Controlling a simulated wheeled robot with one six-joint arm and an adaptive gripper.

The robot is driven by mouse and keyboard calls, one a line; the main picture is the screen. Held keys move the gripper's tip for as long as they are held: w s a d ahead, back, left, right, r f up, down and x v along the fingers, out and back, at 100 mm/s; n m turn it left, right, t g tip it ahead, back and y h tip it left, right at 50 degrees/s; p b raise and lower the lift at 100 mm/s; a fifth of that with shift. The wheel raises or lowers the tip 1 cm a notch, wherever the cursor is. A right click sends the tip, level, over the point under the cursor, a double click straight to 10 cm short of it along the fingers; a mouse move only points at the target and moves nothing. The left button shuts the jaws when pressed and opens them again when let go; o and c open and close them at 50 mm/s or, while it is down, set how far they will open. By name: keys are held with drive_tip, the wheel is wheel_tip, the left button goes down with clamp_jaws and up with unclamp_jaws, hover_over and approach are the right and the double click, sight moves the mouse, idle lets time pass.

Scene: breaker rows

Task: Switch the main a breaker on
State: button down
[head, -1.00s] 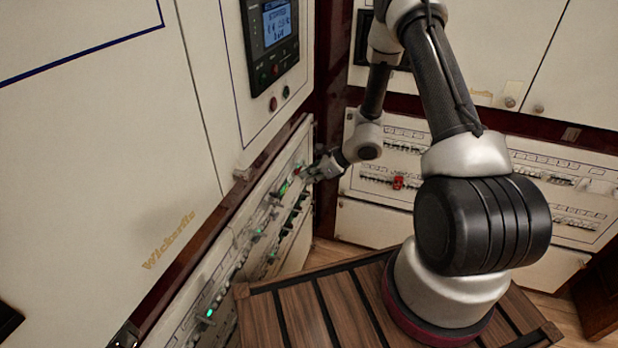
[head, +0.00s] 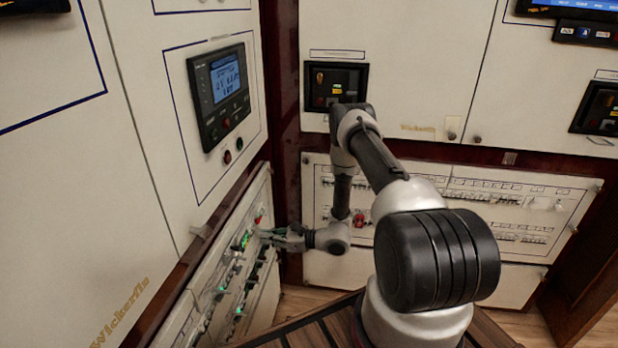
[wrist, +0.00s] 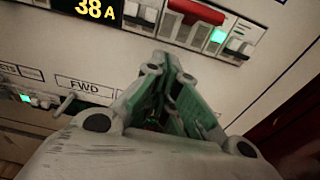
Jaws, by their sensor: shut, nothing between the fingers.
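My gripper (head: 266,236) is at the low breaker panel (head: 206,262) on the left wall. In the wrist view its fingers (wrist: 168,62) are together and empty, pointing at the panel just below a row of switches. Above the fingertips is a red switch part (wrist: 196,12), with a green lit lamp (wrist: 217,36) and a pale toggle (wrist: 240,45) to its right. An amber display (wrist: 96,10) reading 38 A is to its left. No readable label marks main a, so I cannot tell which switch it is. Contact with the panel is unclear.
A label (wrist: 85,86) reading FWD is left of the fingers, near a small toggle (wrist: 66,103) and another green lamp (wrist: 25,98). A second breaker panel (head: 480,210) with a red switch (head: 359,218) is on the back wall.

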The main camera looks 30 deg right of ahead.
drive_tip(key=r+v, duration=0.1)
drive_tip(key=v, duration=0.8)
drive_tip(key=s+a+r+n+g, duration=0.15)
drive_tip(key=r+n+g, duration=0.3)
drive_tip(key=r, duration=0.45)
drive_tip(key=s+a+r+n+g, duration=0.1)
drive_tip(key=s+r+n+g, duration=0.3)
drive_tip(key=r, duration=0.5)
drive_tip(key=s+d+r+n+g+h, duration=0.1)
drive_tip(key=s+r+n+g+h, duration=0.1)
drive_tip(key=s+r+n+h, duration=0.3)
drive_tip(key=s+r+n, duration=0.4)
drive_tip(key=s+r, duration=0.1)
drive_tip(key=r, duration=0.3)
drive_tip(key=shift+r+g, duration=0.25)
drive_tip(key=shift+g, duration=0.1)
